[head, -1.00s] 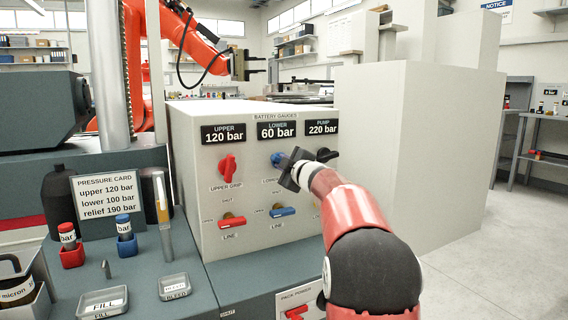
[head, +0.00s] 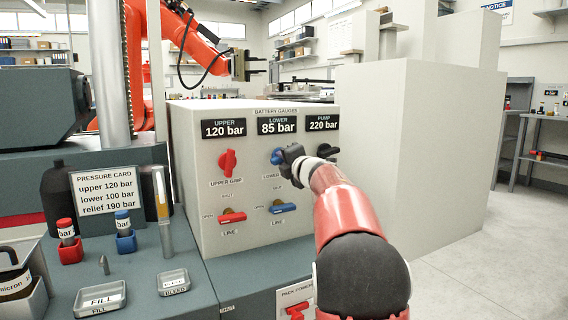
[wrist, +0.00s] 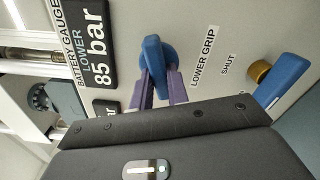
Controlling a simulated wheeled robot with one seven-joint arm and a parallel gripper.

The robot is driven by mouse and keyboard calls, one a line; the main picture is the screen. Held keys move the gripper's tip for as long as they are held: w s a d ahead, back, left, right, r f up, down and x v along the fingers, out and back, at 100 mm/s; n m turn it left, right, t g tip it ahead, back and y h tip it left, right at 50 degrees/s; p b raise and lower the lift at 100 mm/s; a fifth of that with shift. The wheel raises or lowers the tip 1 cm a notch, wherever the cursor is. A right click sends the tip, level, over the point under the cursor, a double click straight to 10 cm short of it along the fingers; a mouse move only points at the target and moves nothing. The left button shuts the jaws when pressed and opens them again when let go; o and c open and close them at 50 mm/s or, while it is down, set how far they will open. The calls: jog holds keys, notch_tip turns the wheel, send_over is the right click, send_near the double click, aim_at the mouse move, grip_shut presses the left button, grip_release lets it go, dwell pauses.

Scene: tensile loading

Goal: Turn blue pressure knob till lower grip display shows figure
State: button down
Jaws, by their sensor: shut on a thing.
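The blue lower grip knob (head: 277,156) sits on the light panel under the lower display (head: 277,126), which reads 85 bar. My gripper (head: 287,158) is shut on this knob. In the wrist view the purple fingers (wrist: 163,88) close around the blue knob (wrist: 152,58), beside the LOWER GRIP label. The pressure card (head: 105,190) reads upper 120 bar, lower 100 bar, relief 190 bar. The upper display (head: 223,129) reads 120 bar and the pump display (head: 321,123) reads 220 bar.
The red upper grip knob (head: 228,162) is to the left. A black knob (head: 328,151) is close on the right, partly behind my arm. A red line lever (head: 232,216) and a blue line lever (head: 283,208) sit below. Trays and bottles stand on the bench at left.

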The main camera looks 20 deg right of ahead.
jog(key=shift+f+n, duration=0.2)
jog(key=shift+n, duration=0.3)
jog(key=c, duration=1.4)
grip_release()
jog(key=shift+o, duration=0.2)
jog(key=shift+r, duration=0.1)
jog(key=s+b, duration=0.1)
jog(key=s, duration=0.6)
jog(key=shift+s+d, duration=0.15)
jog(key=shift+s, duration=0.25)
